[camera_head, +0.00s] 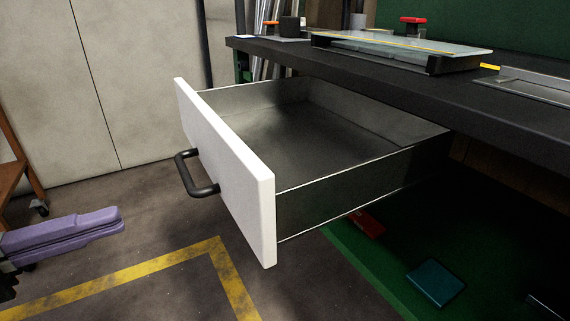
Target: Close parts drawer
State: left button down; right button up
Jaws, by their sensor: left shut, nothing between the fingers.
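The parts drawer stands pulled out from under the dark workbench, with its white front panel (228,170) facing left. Its grey metal tray (345,190) looks empty. A black bar handle (190,175) sticks out from the middle of the front panel. My left gripper (118,221), with purple fingers, is at the lower left, in front of the drawer and apart from the handle. Its fingers are shut together with nothing between them. My right gripper is not in view.
The black workbench top (400,83) overhangs the drawer and bears a glass-topped plate (400,48). A teal box (435,283) and a red item (366,224) lie below. A brown wheeled cart (14,165) stands at the left edge. Floor between gripper and drawer is clear.

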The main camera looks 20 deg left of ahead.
aim_at(231, 185)
pick_arm(q)
jog(key=b+x, duration=0.1)
jog(key=x, duration=1)
jog(key=shift+w+d+b, duration=0.1)
jog(key=shift+w+b, duration=0.1)
jog(key=shift+b, duration=0.15)
